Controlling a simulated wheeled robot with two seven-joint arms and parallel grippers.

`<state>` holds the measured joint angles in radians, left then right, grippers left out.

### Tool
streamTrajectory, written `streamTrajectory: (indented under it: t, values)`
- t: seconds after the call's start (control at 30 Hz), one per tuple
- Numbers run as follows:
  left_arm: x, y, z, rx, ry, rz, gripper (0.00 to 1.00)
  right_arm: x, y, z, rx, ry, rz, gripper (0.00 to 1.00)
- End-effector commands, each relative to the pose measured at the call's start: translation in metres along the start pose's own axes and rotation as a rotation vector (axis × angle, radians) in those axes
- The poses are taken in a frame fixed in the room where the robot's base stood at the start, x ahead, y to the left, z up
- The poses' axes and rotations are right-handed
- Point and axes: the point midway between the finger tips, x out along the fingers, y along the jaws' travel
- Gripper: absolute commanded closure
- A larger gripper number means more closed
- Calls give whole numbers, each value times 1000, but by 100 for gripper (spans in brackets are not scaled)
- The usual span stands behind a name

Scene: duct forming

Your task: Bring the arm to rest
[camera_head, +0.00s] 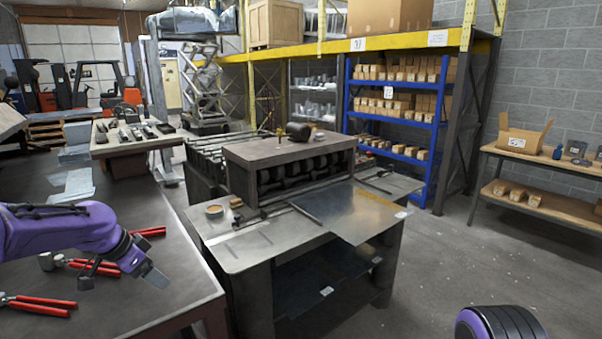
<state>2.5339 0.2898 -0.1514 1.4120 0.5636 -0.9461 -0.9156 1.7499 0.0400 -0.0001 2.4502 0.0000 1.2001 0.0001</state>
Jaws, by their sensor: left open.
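My left arm (60,228) is purple and comes in from the left, low over the dark workbench (190,290). My left gripper (121,278) is open, with its fingers apart and nothing seen between them. It is close to red-handled tools on that bench, and I cannot tell whether it touches them. A purple and black part of my right arm (500,322) shows at the bottom right edge. My right gripper is out of view.
Red-handled tools (45,305) lie on the left bench. A metal-topped table (255,250) carries a flat sheet (350,212) and a raised dark stand (285,148). A blue shelf (432,125) holds small boxes. Open floor (480,260) lies at right.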

Motion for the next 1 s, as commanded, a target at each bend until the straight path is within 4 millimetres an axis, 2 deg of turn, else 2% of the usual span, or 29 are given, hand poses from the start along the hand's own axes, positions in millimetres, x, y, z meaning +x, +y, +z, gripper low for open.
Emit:
streamTrajectory:
  t: [0.27, 0.37, 0.47, 0.57, 0.6, 0.7, 0.83, 1.0]
  values:
    - [21, -18, 0, -310, 100, -174, 27, 0, 0, 0, 0, 1, -1, 57]
    - [39, -19, 8, -449, 142, -247, 27, 1, 0, 0, 0, 0, 0, 57]
    - [67, -14, 28, -610, 182, -329, 27, 2, 0, 1, 0, 0, 0, 57]
    - [109, 5, 69, -797, 222, -426, 27, 5, -1, 2, 0, 0, 0, 57]
    - [127, 19, 91, -872, 240, -467, 27, 6, -1, 2, 0, 0, 0, 57]
    - [160, 57, 149, -1015, 276, -548, 27, 9, -1, 4, 0, 0, 0, 57]
    - [183, 118, 224, -1132, 280, -607, 27, 13, -1, 5, 0, 0, 0, 57]
    - [189, 206, 318, -1186, 173, -624, 27, 19, -2, 8, 0, 0, 0, 57]
